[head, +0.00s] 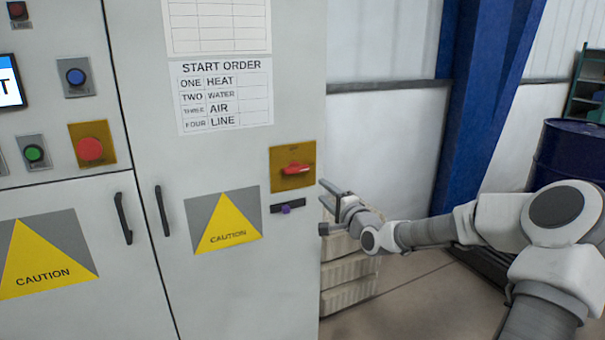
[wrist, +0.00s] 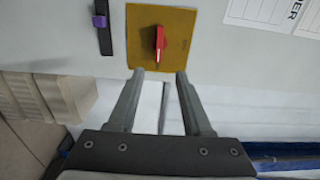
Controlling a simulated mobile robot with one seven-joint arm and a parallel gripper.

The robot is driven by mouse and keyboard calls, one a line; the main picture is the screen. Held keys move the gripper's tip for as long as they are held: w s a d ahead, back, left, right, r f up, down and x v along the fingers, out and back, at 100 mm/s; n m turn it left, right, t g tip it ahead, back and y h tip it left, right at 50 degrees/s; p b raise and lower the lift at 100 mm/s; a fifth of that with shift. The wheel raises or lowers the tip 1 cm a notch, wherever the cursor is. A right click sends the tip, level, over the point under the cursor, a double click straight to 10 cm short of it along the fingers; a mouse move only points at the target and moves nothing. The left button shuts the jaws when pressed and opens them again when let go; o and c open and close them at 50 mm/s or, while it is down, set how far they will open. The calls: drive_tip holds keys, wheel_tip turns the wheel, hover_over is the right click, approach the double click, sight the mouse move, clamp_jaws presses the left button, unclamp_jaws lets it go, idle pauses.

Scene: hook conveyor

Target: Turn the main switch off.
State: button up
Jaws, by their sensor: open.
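The main switch is a red rotary handle (head: 297,169) on a yellow plate (head: 280,183), at the right edge of the grey cabinet door. Its handle lies roughly horizontal in the head view. In the wrist view the red handle (wrist: 160,44) is centred on its plate (wrist: 177,22), just beyond the fingertips. My gripper (head: 324,206) is open and empty, to the right of and slightly below the switch in the head view. In the wrist view my gripper (wrist: 160,73) has its two fingers apart, lined up with the handle and not touching it.
A dark slot with a purple knob (head: 286,210) sits just below the switch. A red button (head: 90,149), a green button (head: 34,153) and a blue button (head: 76,76) are further left. Pale stacked crates (head: 349,272) stand right of the cabinet, and a blue drum (head: 570,155) stands behind my arm.

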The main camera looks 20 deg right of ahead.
sight(298, 171)
drive_tip(key=w, duration=0.5)
drive_tip(key=w+p, duration=0.1)
drive_tip(key=w, duration=0.9)
drive_tip(key=shift+w+a, duration=0.35)
drive_tip(key=shift+w, duration=0.05)
drive_tip(key=shift+c, duration=0.2)
clamp_jaws()
